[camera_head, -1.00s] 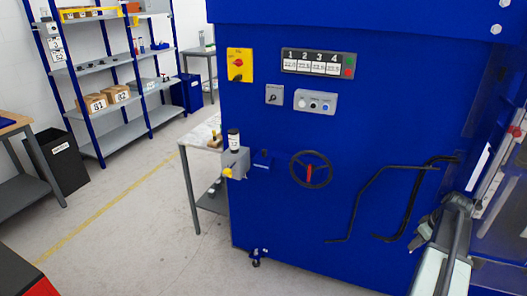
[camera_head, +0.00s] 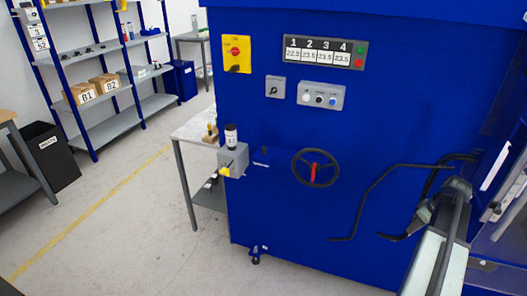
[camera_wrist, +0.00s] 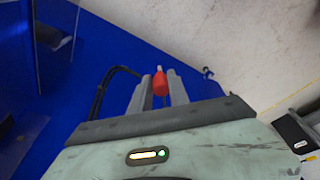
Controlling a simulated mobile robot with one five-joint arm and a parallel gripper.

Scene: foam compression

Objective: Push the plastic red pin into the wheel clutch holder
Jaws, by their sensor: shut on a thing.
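My gripper (camera_wrist: 161,88) shows in the wrist view, its two grey fingers shut on the red pin (camera_wrist: 160,83). A small pale tip stands out at the pin's far end. In the head view my arm is at the lower right, and the fingertips and held pin cannot be made out. The black handwheel (camera_head: 297,157) is on the blue machine's front, left of my arm and well apart from it. A red piece (camera_head: 313,173) shows at the wheel's middle. I cannot tell the clutch holder apart from the wheel's hub.
The blue machine (camera_head: 270,215) fills the middle and right. Bent black handles (camera_head: 362,205) stick out between wheel and arm. A grey box with a yellow part (camera_head: 232,160) is on its left edge, near a small table (camera_head: 188,128).

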